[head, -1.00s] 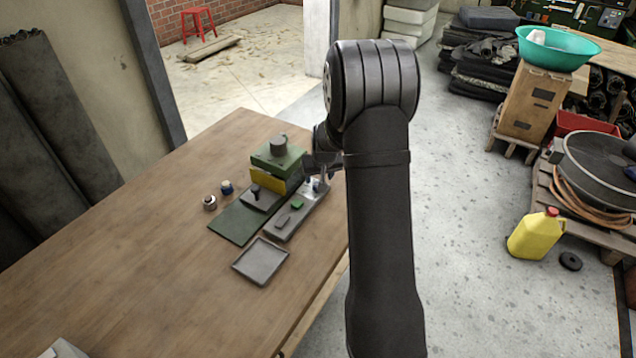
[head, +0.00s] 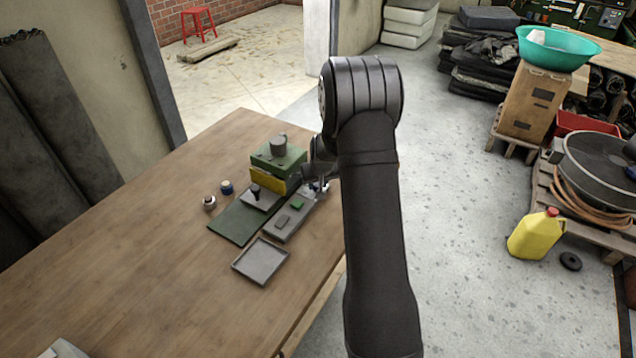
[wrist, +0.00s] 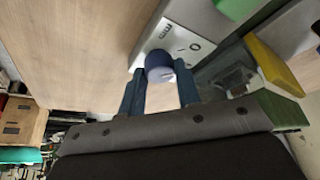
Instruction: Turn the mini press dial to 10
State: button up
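The mini press (head: 279,160) is a green block with a yellow front and a grey round top, near the table's right edge. Its grey control strip (head: 290,222) runs beside it with a green button (head: 297,205). The dial (wrist: 160,66), blue with a pale face, stands on a metal plate with printed marks in the wrist view. I cannot read its setting. My gripper (wrist: 161,80) is open, with one dark blue finger on each side of the dial. Contact cannot be made out. In the head view my arm largely hides the gripper and dial.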

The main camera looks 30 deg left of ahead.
jog(key=shift+m, duration=0.4)
jog(key=m+h, duration=0.1)
jog(key=m, duration=0.1)
jog(key=m+t+h, duration=0.1)
jog(key=m, duration=0.2)
jog(key=shift+s+a, duration=0.1)
jog(key=shift+a, duration=0.05)
jog(key=m+h, duration=0.1)
jog(key=m, duration=0.2)
jog(key=m+h, duration=0.1)
jog(key=m, duration=0.1)
jog(key=shift+a+m, duration=0.15)
jog(key=shift+m, duration=0.55)
jog(key=o, duration=1)
jog(key=shift+r, duration=0.15)
jog(key=v, duration=1.7)
jog(key=shift+s+a, duration=0.15)
jog(key=shift+a, duration=0.15)
